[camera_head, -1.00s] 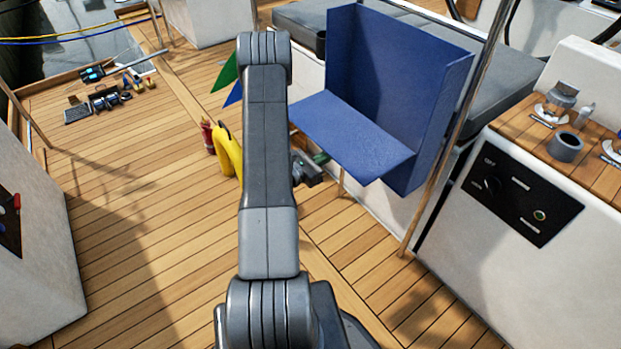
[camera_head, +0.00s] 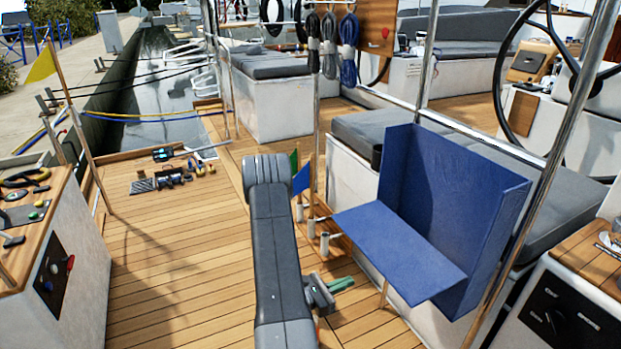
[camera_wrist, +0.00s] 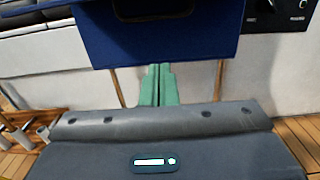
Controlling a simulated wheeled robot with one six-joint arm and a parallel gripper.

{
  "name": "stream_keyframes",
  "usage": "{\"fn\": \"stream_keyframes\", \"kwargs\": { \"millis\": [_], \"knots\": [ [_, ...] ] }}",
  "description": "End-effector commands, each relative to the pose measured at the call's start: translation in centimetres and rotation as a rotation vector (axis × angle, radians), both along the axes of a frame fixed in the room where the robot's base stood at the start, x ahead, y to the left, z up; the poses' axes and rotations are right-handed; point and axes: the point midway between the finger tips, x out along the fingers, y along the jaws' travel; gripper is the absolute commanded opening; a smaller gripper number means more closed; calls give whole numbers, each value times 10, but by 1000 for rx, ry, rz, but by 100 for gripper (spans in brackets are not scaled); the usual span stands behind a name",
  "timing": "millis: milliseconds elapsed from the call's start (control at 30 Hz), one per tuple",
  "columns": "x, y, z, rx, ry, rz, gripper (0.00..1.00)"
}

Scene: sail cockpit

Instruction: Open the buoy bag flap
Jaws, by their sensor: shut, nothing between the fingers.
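The blue buoy bag (camera_head: 450,190) is fixed against the side of the cockpit seat, with tall upright walls. A broad blue panel (camera_head: 398,250), which looks like its flap, juts out nearly level toward the deck. My gripper (camera_head: 343,283), with green fingers, is below and left of this panel, apart from it as far as I can tell. In the wrist view the shut, empty fingers (camera_wrist: 160,82) point at the lower edge of a blue panel (camera_wrist: 160,45) of the bag. A dark opening (camera_wrist: 155,8) shows at the top. Whether the fingertips touch is unclear.
A metal pole (camera_head: 545,180) stands right of the bag, near a white console (camera_head: 575,310). Small white cylinders (camera_head: 311,228) and green and blue flags (camera_head: 301,180) are behind my arm. The wooden deck (camera_head: 180,270) to the left is mostly free.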

Motion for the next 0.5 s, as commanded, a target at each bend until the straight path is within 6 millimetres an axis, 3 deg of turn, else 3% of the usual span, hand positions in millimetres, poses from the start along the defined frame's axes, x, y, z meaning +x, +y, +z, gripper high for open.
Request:
{"fn": "stream_keyframes", "kwargs": {
  "millis": [267,500],
  "knots": [
    [2,-5,1,0,0,-1,0],
    [11,-30,4,1,-2,-5,0]
  ]
}}
